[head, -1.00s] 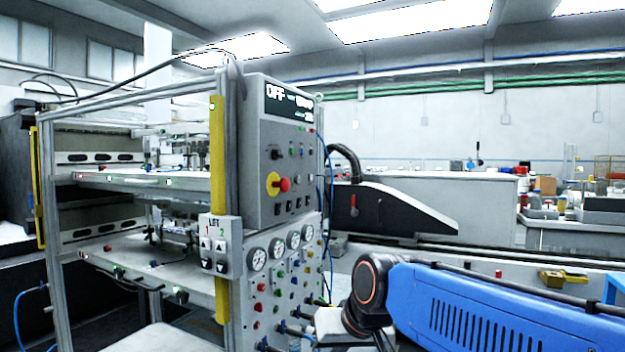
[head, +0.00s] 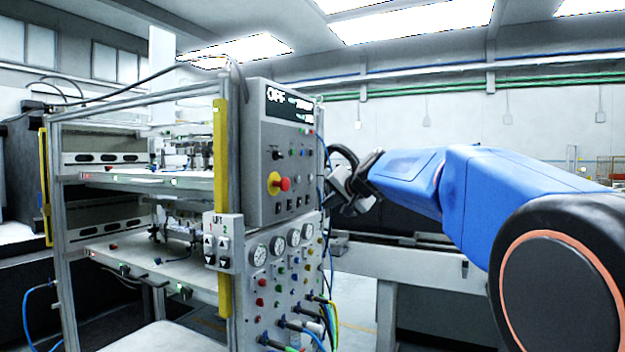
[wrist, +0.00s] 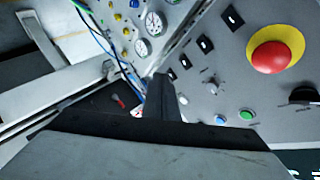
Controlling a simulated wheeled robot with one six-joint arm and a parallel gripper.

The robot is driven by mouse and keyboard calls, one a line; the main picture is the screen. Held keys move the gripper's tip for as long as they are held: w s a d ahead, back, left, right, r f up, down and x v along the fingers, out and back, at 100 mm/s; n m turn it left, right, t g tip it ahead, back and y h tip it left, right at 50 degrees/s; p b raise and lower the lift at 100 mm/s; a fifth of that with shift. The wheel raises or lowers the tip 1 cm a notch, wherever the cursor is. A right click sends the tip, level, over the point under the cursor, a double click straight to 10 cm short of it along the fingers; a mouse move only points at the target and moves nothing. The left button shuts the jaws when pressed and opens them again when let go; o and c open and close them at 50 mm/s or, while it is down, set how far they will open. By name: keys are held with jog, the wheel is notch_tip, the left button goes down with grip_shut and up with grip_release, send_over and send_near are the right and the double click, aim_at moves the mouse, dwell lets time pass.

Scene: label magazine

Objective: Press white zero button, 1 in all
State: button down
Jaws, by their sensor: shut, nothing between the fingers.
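The grey control panel (head: 262,150) faces left of my arm in the head view. A small pale round button, probably the white zero button (wrist: 212,87), sits on it between the red emergency stop (wrist: 272,55) and the blue button (wrist: 219,120) in the wrist view. The head view shows it too small to read any mark. My gripper (wrist: 160,82) is shut and empty, in front of the panel's edge in the wrist view and apart from the pale button. In the head view my gripper (head: 340,185) is just right of the cabinet.
A green button (wrist: 246,114) and several black switches (wrist: 205,44) surround the pale button. Gauges (head: 259,255) and hoses (head: 325,310) are below the panel. A yellow post (head: 221,180) and lift box (head: 223,242) stand left. The floor at lower centre looks clear.

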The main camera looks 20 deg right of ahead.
aim_at(311, 177)
jog(key=w+d+r+m+t+h, duration=0.1)
jog(key=w+d+r+m+t, duration=0.1)
jog(key=w+d+r, duration=0.3)
jog(key=d+r, duration=0.1)
jog(key=d, duration=0.3)
jog(key=shift+w+d+r+m+h, duration=0.2)
jog(key=shift+d+r+m+h, duration=0.1)
jog(key=shift+m, duration=0.1)
jog(key=w+a, duration=0.5)
jog(key=w, duration=0.2)
jog(key=shift+a, duration=0.25)
jog(key=shift+w+a, duration=0.1)
jog(key=shift+a, duration=0.05)
dwell(1.7)
jog(key=shift+w+a, duration=0.15)
jog(key=shift+w, duration=0.05)
jog(key=shift+w+a, duration=0.2)
jog(key=shift+w, duration=0.1)
dwell(0.9)
jog(key=shift+s+d, duration=0.1)
dwell(0.3)
jog(key=shift+s+d, duration=0.35)
jog(key=shift+s, duration=0.2)
